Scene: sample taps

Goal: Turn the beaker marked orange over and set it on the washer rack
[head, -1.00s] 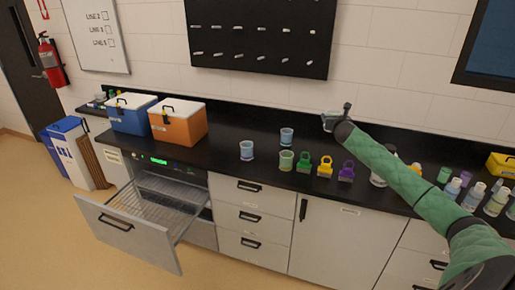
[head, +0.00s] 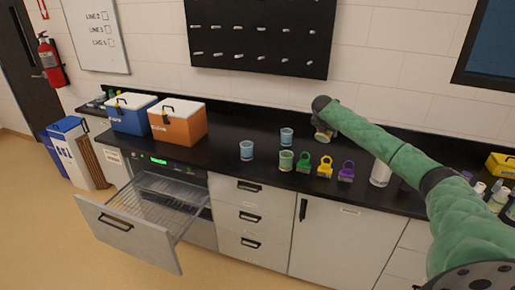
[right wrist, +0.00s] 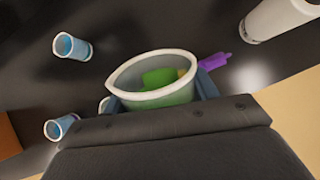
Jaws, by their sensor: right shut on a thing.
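My right gripper (right wrist: 160,95) is shut on a clear beaker (right wrist: 152,72), with one finger on each side. Its wide pale rim faces the wrist camera, and green and yellow things show inside or through it. In the head view the held beaker (head: 324,134) is small beneath the wrist, above the back of the counter; its orange mark is not clear. The washer rack (head: 158,190) is a wire rack in the pulled-out drawer at lower left, and it looks empty. My left gripper is not in view.
Two blue-marked beakers (head: 247,151) (head: 287,136) and a green-marked beaker (head: 286,161) stand on the counter. Green, yellow and purple padlock-shaped things (head: 325,168) stand beside them. A white bottle (head: 380,174) is to the right. Blue and orange coolers (head: 178,124) stand at left.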

